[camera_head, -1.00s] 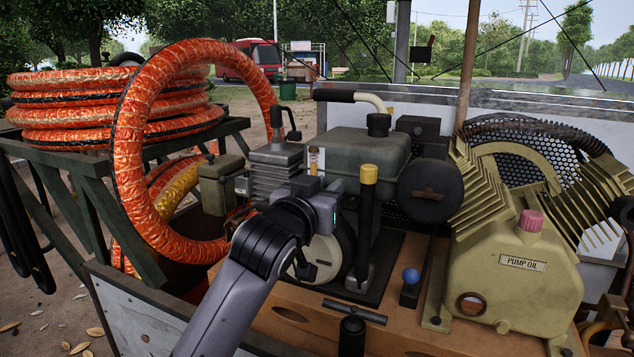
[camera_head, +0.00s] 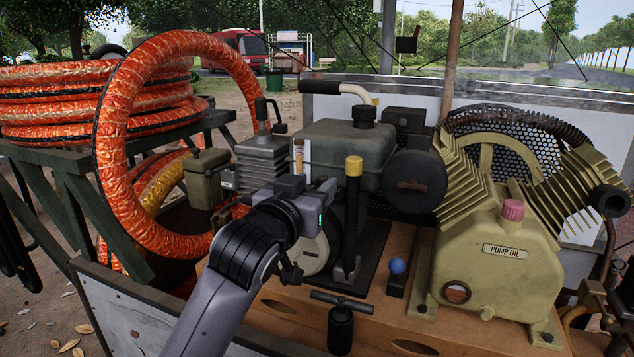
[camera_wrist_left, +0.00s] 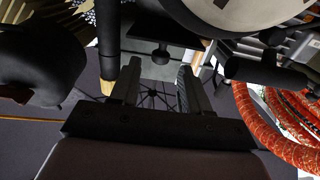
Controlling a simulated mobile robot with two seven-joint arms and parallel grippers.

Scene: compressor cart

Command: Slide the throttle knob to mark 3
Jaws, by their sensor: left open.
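My left gripper (camera_head: 322,190) is open in front of the engine, left of a black upright lever with a yellow cap (camera_head: 354,166). In the left wrist view its two fingers (camera_wrist_left: 160,90) reach upward in the picture. A small dark knob-like piece on a stem (camera_wrist_left: 160,55) shows in line with the gap between them, apart from both fingers. The yellow cap (camera_wrist_left: 107,88) is beside the left finger. A blue ball knob (camera_head: 397,266) stands on a dark bar on the wooden deck. I cannot tell which piece is the throttle knob; no marks are legible.
The engine's grey tank (camera_head: 345,145) and round muffler (camera_head: 415,185) lie behind the gripper. A beige pump (camera_head: 495,255) is at the right, a large orange hose (camera_head: 115,150) at the left. A black T-handle (camera_head: 341,305) stands in front on the wooden deck.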

